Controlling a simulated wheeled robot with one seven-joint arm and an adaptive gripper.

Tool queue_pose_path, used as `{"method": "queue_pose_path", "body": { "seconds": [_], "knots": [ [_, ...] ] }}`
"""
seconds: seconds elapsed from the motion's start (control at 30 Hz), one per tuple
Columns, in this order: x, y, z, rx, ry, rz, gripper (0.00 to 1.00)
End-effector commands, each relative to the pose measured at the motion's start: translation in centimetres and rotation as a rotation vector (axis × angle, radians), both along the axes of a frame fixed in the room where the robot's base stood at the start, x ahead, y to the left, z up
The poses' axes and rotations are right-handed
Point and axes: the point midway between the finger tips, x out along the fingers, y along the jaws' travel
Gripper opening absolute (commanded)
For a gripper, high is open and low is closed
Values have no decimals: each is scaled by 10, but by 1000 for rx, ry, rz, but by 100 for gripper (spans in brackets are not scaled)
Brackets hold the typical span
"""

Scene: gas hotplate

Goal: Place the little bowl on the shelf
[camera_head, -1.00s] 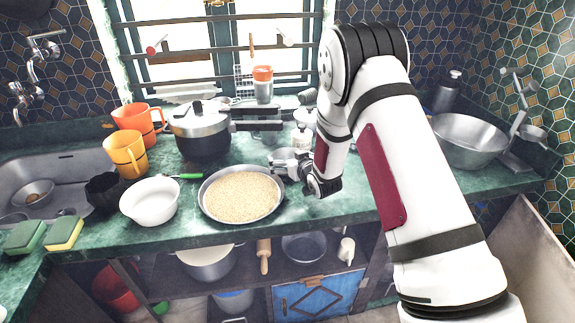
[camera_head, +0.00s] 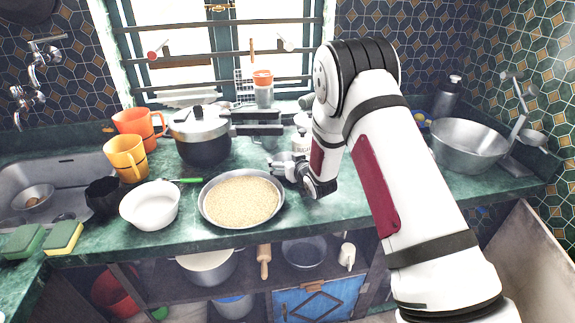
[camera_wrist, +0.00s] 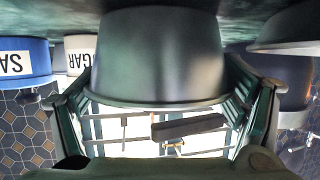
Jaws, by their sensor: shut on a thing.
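The little bowl (camera_wrist: 155,55) is a small grey metal vessel that fills the upper middle of the wrist view. It also shows in the head view (camera_head: 284,160), partly hidden by my gripper (camera_head: 290,170). My gripper's fingers (camera_wrist: 158,85) are on both sides of the bowl, shut on it. The bowl is over the green counter, just behind and right of the grain pan; I cannot tell whether it touches the counter. An open shelf (camera_head: 283,277) lies below the counter, holding a pot, a rolling pin and a metal bowl.
A pan of grain (camera_head: 241,199) and a white bowl (camera_head: 150,205) stand at the counter's front. A pressure cooker (camera_head: 203,135) stands behind. Salt (camera_wrist: 22,62) and sugar (camera_wrist: 77,52) containers are near my gripper. A large metal bowl (camera_head: 468,145) is at right.

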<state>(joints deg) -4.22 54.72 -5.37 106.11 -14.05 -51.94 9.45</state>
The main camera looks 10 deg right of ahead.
Motion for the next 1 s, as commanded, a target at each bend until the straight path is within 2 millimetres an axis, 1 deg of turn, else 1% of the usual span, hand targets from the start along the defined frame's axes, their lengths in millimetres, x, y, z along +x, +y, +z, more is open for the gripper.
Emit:
{"method": "queue_pose_path", "body": {
  "seconds": [0.17, 0.37, 0.4, 0.57, 0.7, 0.8, 0.9, 1.0],
  "knots": [
    [1, 0, 12, 1, -3, 0, 57],
    [0, -1, 39, 0, -4, -1, 57],
    [-12, -1, 35, 0, 3, 0, 57],
    [-50, -2, 39, 1, 2, -1, 57],
    [-87, -4, 42, 1, 2, -2, 57],
    [-111, -5, 45, 0, 1, -1, 57],
    [-130, -6, 46, 0, 1, -1, 57],
    [-144, -7, 47, -1, 1, -1, 57]
  ]
}}
